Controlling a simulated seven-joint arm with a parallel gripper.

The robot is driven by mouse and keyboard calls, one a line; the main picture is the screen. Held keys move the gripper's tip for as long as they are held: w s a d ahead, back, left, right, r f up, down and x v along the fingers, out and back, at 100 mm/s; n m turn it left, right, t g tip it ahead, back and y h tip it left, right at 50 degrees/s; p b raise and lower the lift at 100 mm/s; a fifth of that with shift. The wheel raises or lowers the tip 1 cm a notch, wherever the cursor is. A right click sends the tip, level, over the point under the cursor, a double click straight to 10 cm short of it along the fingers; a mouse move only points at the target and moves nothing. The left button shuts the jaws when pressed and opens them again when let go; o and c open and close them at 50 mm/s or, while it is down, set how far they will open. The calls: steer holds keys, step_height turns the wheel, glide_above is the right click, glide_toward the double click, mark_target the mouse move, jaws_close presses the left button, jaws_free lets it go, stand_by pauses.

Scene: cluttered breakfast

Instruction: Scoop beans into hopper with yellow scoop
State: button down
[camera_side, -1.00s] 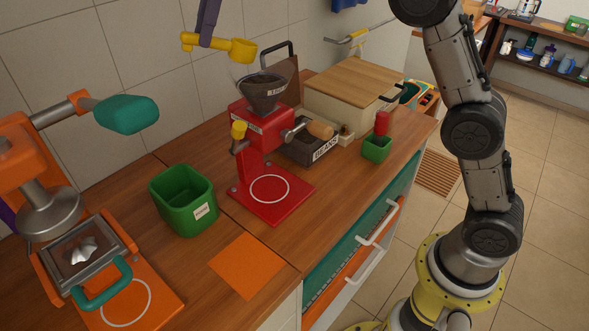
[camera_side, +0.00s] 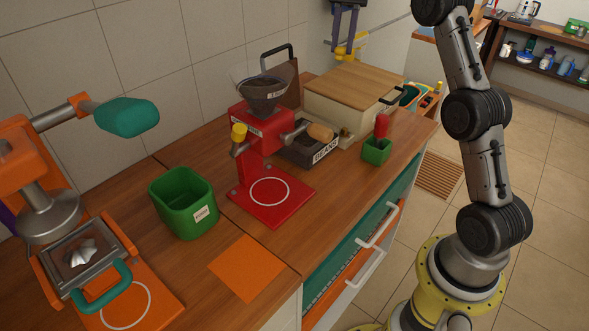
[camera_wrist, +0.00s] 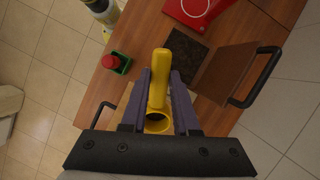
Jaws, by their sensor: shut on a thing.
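My gripper (camera_side: 346,36) is at the top of the side view, above the back of the counter near the wooden box. In the wrist view its purple fingers are shut on the yellow scoop (camera_wrist: 158,80), with the bowl toward the wrist. I cannot tell what the bowl holds. The dark bean tray (camera_side: 312,152), labelled BEANS, sits beside the red grinder (camera_side: 262,132); it also shows in the wrist view (camera_wrist: 193,66). The dark hopper (camera_side: 262,92) is on top of the grinder, left of my gripper in the side view.
A wooden-topped box (camera_side: 350,88) stands behind the tray. A small green holder (camera_side: 376,152) with a red-topped item is to its right. A green bin (camera_side: 182,203) and an orange mat (camera_side: 247,267) are at left. A brown panel with a black handle (camera_side: 283,70) stands behind the grinder.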

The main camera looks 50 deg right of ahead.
steer(key=s+d+f+n+g+h, duration=0.1)
steer(key=s+d+f+n, duration=0.3)
steer(key=s+d, duration=0.6)
steer(key=shift+s+d+n+g, duration=0.15)
steer(key=shift+d+n+g, duration=0.2)
steer(key=shift+n, duration=0.35)
steer(key=shift+r, duration=0.1)
stand_by(1.5)
steer(key=w+a+m+t, duration=0.5)
steer(key=w+a+m, duration=0.5)
steer(key=w+m, duration=0.3)
steer(key=w+a+r, duration=0.1)
steer(key=a, duration=0.5)
steer(key=w+a+h, duration=0.1)
steer(key=w+a, duration=0.1)
steer(key=a, duration=0.4)
steer(key=w+a+r+n+h, duration=0.1)
steer(key=w+a, duration=0.1)
steer(key=a, duration=0.4)
steer(key=shift+w+a+r+g, duration=0.1)
steer(key=shift+a+r+g, duration=0.15)
steer(key=shift+r+g, duration=0.1)
